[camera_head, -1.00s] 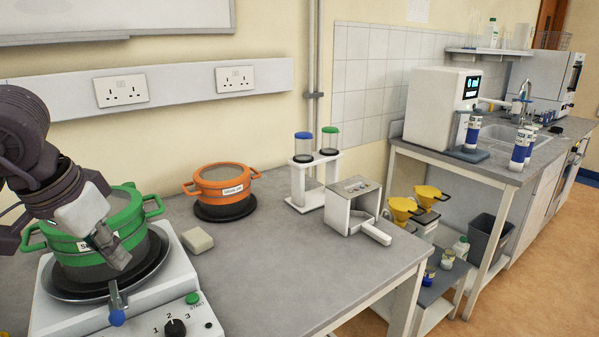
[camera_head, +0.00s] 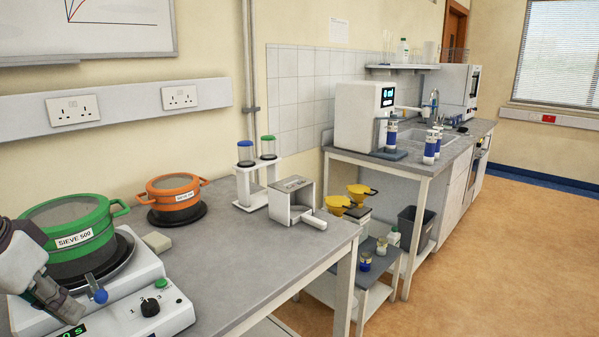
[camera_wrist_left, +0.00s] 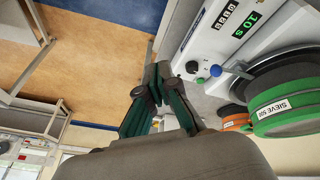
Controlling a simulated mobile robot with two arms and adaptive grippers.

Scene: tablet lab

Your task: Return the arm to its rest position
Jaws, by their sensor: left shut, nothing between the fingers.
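My left gripper (camera_head: 62,302) is at the lower left of the head view, beside the white sieve shaker (camera_head: 165,312) and in front of the green sieve. Its fingers are shut with nothing between them. In the left wrist view the closed fingers (camera_wrist_left: 156,82) point toward the floor side, with the shaker to their right. The green sieve (camera_head: 72,240), labelled SIEVE 500, sits on the shaker's dark plate. It also shows in the left wrist view (camera_wrist_left: 285,105). My right gripper is not in view.
An orange sieve (camera_head: 174,195) stands on a dark base on the grey bench (camera_head: 230,265). A pale block (camera_head: 156,242), a tube stand (camera_head: 258,185) and a white boxy device (camera_head: 291,200) are nearby. The bench's front middle is clear. Open floor (camera_head: 500,230) lies right.

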